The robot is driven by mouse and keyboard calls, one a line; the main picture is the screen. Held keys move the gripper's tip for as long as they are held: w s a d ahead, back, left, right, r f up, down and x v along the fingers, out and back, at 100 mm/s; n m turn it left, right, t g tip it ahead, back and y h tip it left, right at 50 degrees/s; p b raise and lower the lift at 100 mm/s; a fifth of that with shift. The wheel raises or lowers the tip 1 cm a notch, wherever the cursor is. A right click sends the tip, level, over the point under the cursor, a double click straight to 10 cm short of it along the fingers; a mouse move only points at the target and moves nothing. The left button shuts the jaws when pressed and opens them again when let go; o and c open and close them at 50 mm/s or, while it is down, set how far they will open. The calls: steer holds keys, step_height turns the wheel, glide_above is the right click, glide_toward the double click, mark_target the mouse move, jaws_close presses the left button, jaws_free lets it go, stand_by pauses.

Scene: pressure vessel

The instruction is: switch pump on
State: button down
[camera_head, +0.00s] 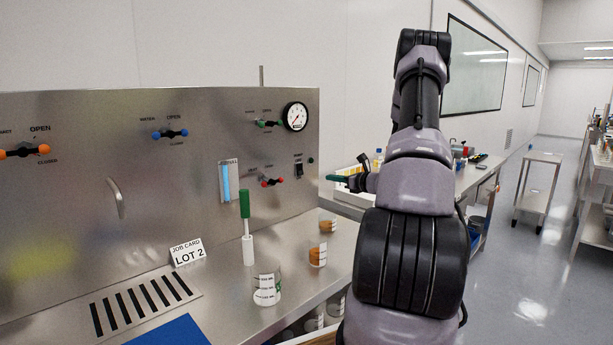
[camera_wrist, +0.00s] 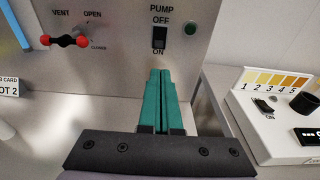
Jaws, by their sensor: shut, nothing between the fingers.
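The pump switch (camera_wrist: 159,38) is a black rocker on the steel panel, labelled PUMP with OFF above and ON below. It also shows small in the head view (camera_head: 299,170). A round green lamp or button (camera_wrist: 190,28) sits to its right. My gripper (camera_wrist: 160,73) has green fingers, shut together and empty, pointing at the panel just below the switch in the wrist view. In the head view my gripper (camera_head: 331,178) is at the right of the panel, apparently clear of it. I cannot tell the rocker's position surely.
A red-handled vent valve (camera_wrist: 65,41) is left of the switch. A pressure gauge (camera_head: 295,116) is above it. Beakers (camera_head: 267,288) and a green-handled tool (camera_head: 245,205) stand on the steel counter. A white tester box (camera_wrist: 275,110) is at the right.

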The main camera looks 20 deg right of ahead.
mark_target(301, 174)
steer(key=x, duration=1.4)
steer(key=shift+a, duration=0.1)
